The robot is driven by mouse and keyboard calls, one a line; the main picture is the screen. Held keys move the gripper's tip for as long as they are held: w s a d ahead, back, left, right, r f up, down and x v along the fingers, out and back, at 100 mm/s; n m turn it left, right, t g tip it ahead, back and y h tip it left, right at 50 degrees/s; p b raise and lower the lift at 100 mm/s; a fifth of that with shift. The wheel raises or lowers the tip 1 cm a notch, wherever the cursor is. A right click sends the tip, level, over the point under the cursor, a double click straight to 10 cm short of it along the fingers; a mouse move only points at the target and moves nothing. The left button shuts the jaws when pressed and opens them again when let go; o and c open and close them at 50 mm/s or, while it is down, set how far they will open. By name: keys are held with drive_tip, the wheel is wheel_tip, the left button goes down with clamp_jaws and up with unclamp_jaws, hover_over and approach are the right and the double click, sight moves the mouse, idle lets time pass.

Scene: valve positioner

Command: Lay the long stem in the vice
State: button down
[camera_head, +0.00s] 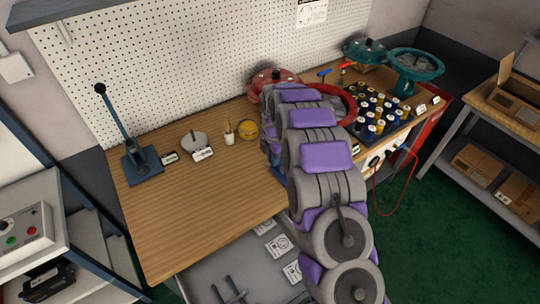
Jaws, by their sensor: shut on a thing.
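My arm reaches from the lower right up over the workbench (190,225), and its purple and grey links cover the middle of the bench. My gripper is hidden behind these links, so its jaws and anything in them do not show. I cannot make out the long stem on the bench. A small blue part (281,184) shows at the left edge of my arm; it may belong to the vice, but most of it is covered. Dark rod-like items (229,290) lie in the open drawer (205,275) below the bench; I cannot tell what they are.
A blue lever press (142,165) stands at the bench's left end. A round grey piece (194,141), a cup (229,133) and a yellow ring (249,129) stand behind. Red and teal valves (415,68) and a tray of cylinders (377,115) fill the right. The front left is clear.

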drive_tip(key=shift+d+f, duration=0.5)
drive_tip(key=shift+f, duration=0.45)
drive_tip(key=shift+a+f+b, duration=0.15)
drive_tip(key=shift+f+b, duration=0.25)
drive_tip(key=shift+f, duration=0.7)
drive_tip(key=shift+a, duration=0.1)
drive_tip(key=shift+f, duration=0.35)
